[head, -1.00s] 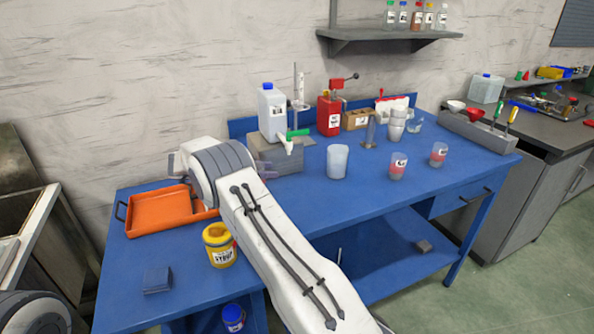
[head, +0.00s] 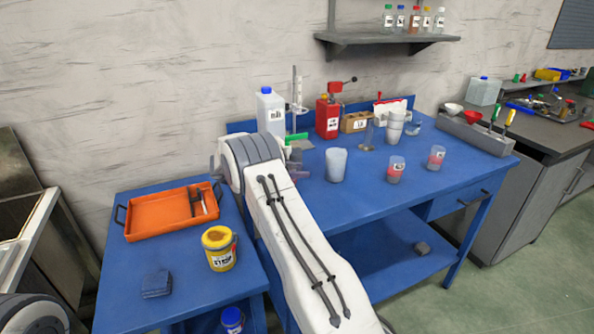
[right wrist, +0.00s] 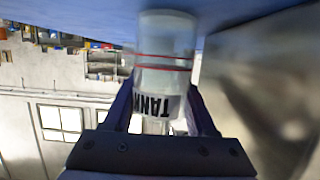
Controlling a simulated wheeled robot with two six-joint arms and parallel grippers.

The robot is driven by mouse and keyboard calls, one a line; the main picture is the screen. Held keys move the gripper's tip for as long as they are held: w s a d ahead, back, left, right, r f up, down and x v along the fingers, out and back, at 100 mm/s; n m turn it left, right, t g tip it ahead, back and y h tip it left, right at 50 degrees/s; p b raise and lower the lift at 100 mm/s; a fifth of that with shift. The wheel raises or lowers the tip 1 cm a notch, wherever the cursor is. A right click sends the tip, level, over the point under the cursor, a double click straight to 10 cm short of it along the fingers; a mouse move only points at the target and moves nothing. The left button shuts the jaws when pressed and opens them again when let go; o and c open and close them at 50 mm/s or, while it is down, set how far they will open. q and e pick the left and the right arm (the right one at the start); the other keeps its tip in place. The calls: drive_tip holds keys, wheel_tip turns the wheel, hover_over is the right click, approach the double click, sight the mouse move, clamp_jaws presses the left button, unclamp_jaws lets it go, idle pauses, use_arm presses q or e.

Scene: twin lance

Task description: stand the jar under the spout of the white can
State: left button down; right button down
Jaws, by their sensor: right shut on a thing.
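The white can (head: 269,110) with a blue cap stands at the back of the blue bench. Its green spout (head: 297,137) shows just above my right wrist, and its lower part is hidden by my arm. My right gripper (right wrist: 160,97) is shut on the jar (right wrist: 165,50), a clear one with red lines and a TANK label. The jar's base is close to the blue surface; whether it touches cannot be told. In the head view my right gripper (head: 297,168) is just below the spout, mostly hidden by my wrist. My left gripper is out of view.
A translucent beaker (head: 336,165) stands just right of my right gripper. Two cups with red contents (head: 395,170) (head: 435,158) stand farther right. A red can (head: 327,118) is behind. An orange tray (head: 165,231) and yellow syrup tub (head: 219,250) are at left.

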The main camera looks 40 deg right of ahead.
drive_tip(key=shift+c, duration=1)
unclamp_jaws()
drive_tip(key=shift+f, duration=0.1)
drive_tip(key=v, duration=1.2)
drive_tip(key=shift+w, duration=0.1)
